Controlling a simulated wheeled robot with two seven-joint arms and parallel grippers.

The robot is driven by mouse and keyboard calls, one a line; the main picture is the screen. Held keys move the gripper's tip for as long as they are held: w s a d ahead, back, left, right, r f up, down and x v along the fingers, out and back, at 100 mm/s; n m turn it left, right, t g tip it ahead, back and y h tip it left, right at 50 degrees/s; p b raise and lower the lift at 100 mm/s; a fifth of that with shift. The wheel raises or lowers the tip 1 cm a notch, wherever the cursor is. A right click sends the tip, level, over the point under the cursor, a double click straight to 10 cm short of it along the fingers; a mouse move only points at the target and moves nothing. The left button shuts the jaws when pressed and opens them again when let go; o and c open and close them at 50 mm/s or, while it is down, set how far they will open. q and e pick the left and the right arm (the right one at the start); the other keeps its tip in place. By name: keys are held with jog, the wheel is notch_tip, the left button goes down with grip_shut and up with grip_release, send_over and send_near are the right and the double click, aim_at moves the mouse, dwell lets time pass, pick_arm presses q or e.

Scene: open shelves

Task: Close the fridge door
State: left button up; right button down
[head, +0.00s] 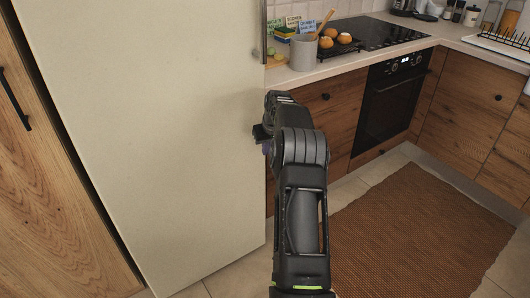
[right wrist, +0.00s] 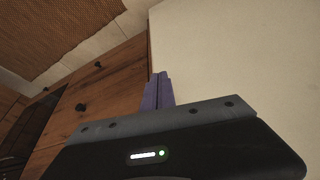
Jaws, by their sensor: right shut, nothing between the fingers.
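The fridge door (head: 150,130) is a tall, plain cream panel filling the left half of the head view. Its right edge stands beside the counter, and I see no fridge interior. I cannot tell whether it is fully closed. My right gripper (head: 259,134) is at the door's right edge, in front of the drawers. The right wrist view shows its purple fingers (right wrist: 158,90) shut and empty, beside the edge of the cream door (right wrist: 235,60). Whether they touch the door is unclear. My left gripper is not in view.
A wooden cabinet (head: 45,190) stands left of the fridge, with a dark gap between. Right of it are wooden drawers (head: 335,105), an oven (head: 390,103) and a counter holding a grey pot (head: 302,53). A brown rug (head: 410,235) covers the floor at right.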

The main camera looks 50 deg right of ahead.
jog(key=d+v, duration=0.1)
jog(key=v, duration=0.5)
jog(key=shift+s+a+r, duration=0.4)
jog(key=shift+s, duration=0.05)
